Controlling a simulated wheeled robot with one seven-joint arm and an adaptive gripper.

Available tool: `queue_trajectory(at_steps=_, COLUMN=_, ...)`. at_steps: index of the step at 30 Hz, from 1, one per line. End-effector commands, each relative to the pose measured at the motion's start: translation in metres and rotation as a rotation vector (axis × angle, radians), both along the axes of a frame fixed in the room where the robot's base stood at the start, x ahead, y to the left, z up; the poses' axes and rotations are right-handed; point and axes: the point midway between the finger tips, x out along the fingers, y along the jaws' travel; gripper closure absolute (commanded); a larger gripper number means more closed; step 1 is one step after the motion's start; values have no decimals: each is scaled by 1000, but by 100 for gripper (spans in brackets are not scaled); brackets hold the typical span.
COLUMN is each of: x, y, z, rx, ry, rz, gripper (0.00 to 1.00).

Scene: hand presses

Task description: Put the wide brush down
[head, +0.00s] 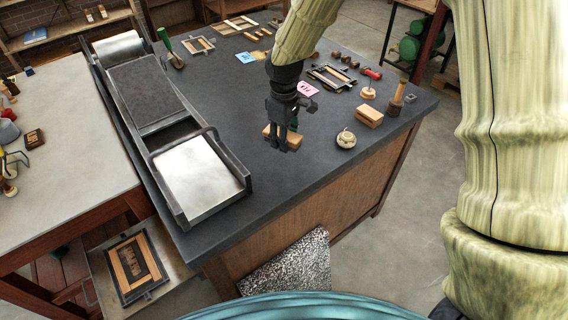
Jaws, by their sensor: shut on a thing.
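My gripper (281,145) hangs over the front part of the dark-topped table, fingers pointing down. It is shut on a tan wooden piece, which I take to be the wide brush (267,131). The piece shows on both sides of the fingers, which hide its middle. I cannot tell whether its underside touches the table top (270,175) or is just above it.
A long press bed with a pale plate (197,178) lies to the left. A round pale pot (346,139), a wooden block (370,116) and a wooden-handled tool (397,98) stand right. A pink tag (307,89) lies behind. The front table top is clear.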

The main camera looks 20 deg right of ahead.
Motion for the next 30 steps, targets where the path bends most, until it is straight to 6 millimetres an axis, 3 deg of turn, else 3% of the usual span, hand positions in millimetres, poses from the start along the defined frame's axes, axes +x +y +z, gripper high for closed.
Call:
queue_trajectory(at_steps=9, x=-1, y=-1, z=-40, rx=-1, ry=3, rz=-2, gripper=100)
queue_trajectory(at_steps=19, x=-1, y=-2, z=-55, rx=0, ry=1, rz=-3, gripper=100)
queue_trajectory(at_steps=30, x=-1, y=-2, z=-90, rx=0, ry=1, rz=-2, gripper=100)
